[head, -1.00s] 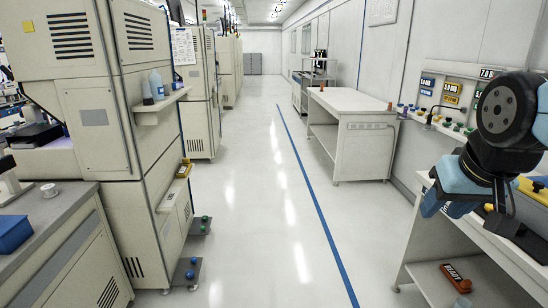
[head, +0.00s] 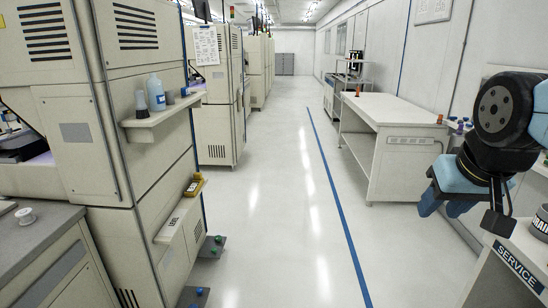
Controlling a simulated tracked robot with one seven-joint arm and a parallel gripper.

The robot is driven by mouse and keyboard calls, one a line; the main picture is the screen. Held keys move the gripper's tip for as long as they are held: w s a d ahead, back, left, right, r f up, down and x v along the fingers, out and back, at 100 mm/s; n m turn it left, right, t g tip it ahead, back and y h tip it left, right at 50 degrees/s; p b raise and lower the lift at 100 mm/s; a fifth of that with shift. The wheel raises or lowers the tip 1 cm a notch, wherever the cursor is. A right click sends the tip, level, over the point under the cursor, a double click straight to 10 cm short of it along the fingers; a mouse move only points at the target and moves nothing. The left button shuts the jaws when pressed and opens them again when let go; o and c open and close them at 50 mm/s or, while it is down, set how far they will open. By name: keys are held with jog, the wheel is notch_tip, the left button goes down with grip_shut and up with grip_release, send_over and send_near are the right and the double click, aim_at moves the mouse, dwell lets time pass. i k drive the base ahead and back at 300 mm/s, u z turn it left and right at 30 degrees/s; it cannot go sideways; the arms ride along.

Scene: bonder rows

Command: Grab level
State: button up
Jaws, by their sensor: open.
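A small yellow object (head: 194,187), which looks like the level, lies on a low ledge on the side of the near left machine. It is small in the picture and its details are hard to make out. My gripper (head: 445,203) is at the right side of the head view, with its blue fingers apart, pointing down and empty. It is far from the yellow object, across the aisle.
A lower ledge (head: 180,219) bears a label I cannot read clearly. A shelf (head: 165,114) above holds bottles. A white bench (head: 385,118) stands right of the aisle, and a SERVICE-marked table (head: 512,262) at near right. The aisle floor (head: 270,220) is clear.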

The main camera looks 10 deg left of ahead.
aim_at(191, 191)
jog(key=u, duration=0.15)
jog(key=i, duration=1.1)
jog(key=u, duration=0.4)
jog(key=i, duration=2.15)
jog(key=u, duration=0.3)
